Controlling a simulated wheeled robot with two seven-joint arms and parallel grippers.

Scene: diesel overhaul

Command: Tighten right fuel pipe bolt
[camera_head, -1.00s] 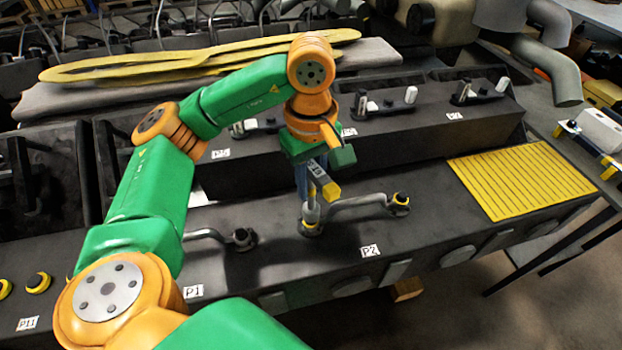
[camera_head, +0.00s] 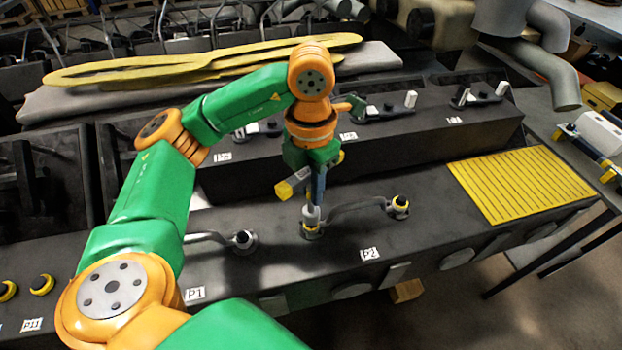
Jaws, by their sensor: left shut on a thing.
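The fuel pipe (camera_head: 352,208) marked P2 runs between two flanges on the dark engine block. Its right bolt (camera_head: 400,202) has a yellow ring and stands free. Its left bolt (camera_head: 310,232) sits under a tool. My left gripper (camera_head: 317,178) points down above that left bolt, shut on the tool (camera_head: 294,184), whose yellow and grey part sticks out to the left. The tool's pale lower end (camera_head: 311,214) stands over the left bolt and appears to touch it. The gripper's fingertips are small and partly hidden. My right gripper is not in view.
A yellow slatted mat (camera_head: 523,182) lies on the block at the right. Another pipe (camera_head: 208,238) ends near the P1 label. A raised dark ledge (camera_head: 400,145) with fittings stands behind the pipes. A side table (camera_head: 590,130) carries a white and yellow tool.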

